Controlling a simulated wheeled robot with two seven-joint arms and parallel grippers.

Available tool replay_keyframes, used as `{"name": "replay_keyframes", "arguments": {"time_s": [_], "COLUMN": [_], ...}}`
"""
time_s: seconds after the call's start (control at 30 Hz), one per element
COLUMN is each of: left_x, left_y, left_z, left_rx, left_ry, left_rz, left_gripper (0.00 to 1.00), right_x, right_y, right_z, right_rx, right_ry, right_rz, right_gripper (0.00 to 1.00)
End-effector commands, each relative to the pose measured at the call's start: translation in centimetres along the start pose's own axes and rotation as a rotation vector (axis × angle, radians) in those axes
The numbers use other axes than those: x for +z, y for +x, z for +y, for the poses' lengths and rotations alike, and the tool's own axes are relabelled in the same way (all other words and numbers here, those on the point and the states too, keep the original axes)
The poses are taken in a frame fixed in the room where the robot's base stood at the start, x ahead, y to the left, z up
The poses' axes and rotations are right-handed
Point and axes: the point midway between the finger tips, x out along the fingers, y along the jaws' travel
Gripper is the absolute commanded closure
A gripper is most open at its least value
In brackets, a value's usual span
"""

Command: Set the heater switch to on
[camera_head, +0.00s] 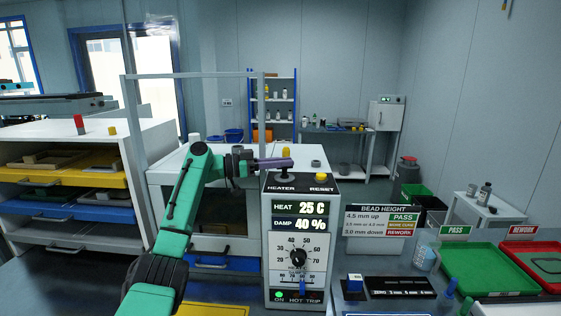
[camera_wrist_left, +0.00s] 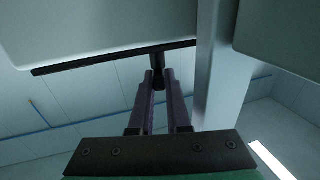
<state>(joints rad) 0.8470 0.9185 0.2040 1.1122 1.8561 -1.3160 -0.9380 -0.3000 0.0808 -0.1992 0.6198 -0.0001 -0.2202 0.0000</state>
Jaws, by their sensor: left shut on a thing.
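The heater switch (camera_head: 286,152) stands on top of the white control panel (camera_head: 265,240), above the HEATER label. Its yellow tip shows above my left gripper (camera_head: 284,163), and its dark base shows below. My left gripper reaches in from the left with its purple fingers shut on the switch. In the left wrist view the two fingers (camera_wrist_left: 156,85) close around a dark, narrow part (camera_wrist_left: 157,62) at their tips. The panel display (camera_head: 300,216) reads HEAT 25 C and DAMP 40%. My right gripper is not in view.
A yellow RESET button (camera_head: 320,176) sits close to the right of the switch. A dial (camera_head: 298,257) is on the panel front. A grey frame post (camera_head: 262,110) rises behind the gripper. Green (camera_head: 484,270) and red (camera_head: 540,262) trays lie at right.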

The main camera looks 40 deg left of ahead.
Motion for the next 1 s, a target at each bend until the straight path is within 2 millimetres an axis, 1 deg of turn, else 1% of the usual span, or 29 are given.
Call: {"name": "replay_keyframes", "arguments": {"time_s": [0.03,0.37,0.4,0.47,0.5,1.0], "left_x": [0.77,1.03,1.05,1.0,0.93,0.28], "left_y": [0.3,0.34,0.35,0.33,0.3,0.04], "left_z": [0.21,0.25,0.25,0.23,0.21,0.02], "left_rx": [0.014,0.018,0.018,0.017,0.016,0.007], "left_ry": [-0.008,-0.01,-0.01,-0.01,-0.009,-0.002], "left_rz": [-0.015,-0.019,-0.02,-0.018,-0.017,-0.006], "left_gripper": [1.0,1.0,0.82,0.59,0.55,0.55], "right_x": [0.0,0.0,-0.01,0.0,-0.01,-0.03], "right_y": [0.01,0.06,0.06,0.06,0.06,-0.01], "right_z": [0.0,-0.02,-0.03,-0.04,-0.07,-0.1], "right_rx": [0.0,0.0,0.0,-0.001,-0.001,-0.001], "right_ry": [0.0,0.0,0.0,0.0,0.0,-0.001], "right_rz": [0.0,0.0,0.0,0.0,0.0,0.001], "right_gripper": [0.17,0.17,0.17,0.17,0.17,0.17]}}
